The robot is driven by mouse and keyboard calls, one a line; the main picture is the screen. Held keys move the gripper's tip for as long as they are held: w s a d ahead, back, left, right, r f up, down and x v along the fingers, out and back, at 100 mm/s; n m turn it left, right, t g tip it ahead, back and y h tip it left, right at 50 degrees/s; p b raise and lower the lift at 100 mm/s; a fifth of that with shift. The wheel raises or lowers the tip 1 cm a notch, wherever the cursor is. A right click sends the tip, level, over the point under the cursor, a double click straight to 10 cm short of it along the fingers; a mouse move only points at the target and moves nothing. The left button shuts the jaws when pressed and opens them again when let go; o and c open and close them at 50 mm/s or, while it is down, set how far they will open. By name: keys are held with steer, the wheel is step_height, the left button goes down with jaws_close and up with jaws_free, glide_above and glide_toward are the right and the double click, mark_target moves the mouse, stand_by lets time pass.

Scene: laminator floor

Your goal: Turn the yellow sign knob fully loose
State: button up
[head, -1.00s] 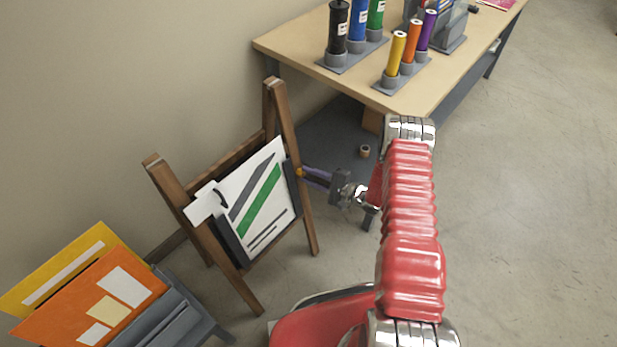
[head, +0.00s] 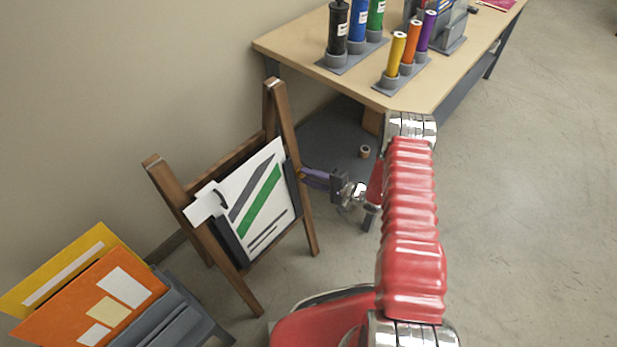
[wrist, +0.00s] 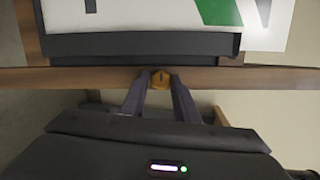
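The yellow knob (wrist: 160,79) is on the edge of the brown wooden frame post in the wrist view, below the sign's dark lower ledge. My gripper (wrist: 160,76) has one finger on each side of it, and the knob fills the gap between the tips. In the head view my gripper (head: 303,175) reaches the right post of the easel (head: 282,125) from the right, and the knob is hidden behind the fingers. The white sign panel (head: 228,222) with green and grey stripes rests on the easel, tilted.
A workbench (head: 300,42) with coloured rolls stands behind. A grey rack (head: 180,315) with an orange board (head: 75,310) and a yellow board (head: 30,290) is at lower left. A small tape roll (head: 364,151) lies on the bench's lower shelf. The floor at right is clear.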

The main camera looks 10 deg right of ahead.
steer(key=shift+o, duration=0.6)
steer(key=shift+f, duration=0.1)
steer(key=v, duration=1.3)
steer(key=shift+s+d, duration=0.25)
steer(key=shift+d, duration=0.05)
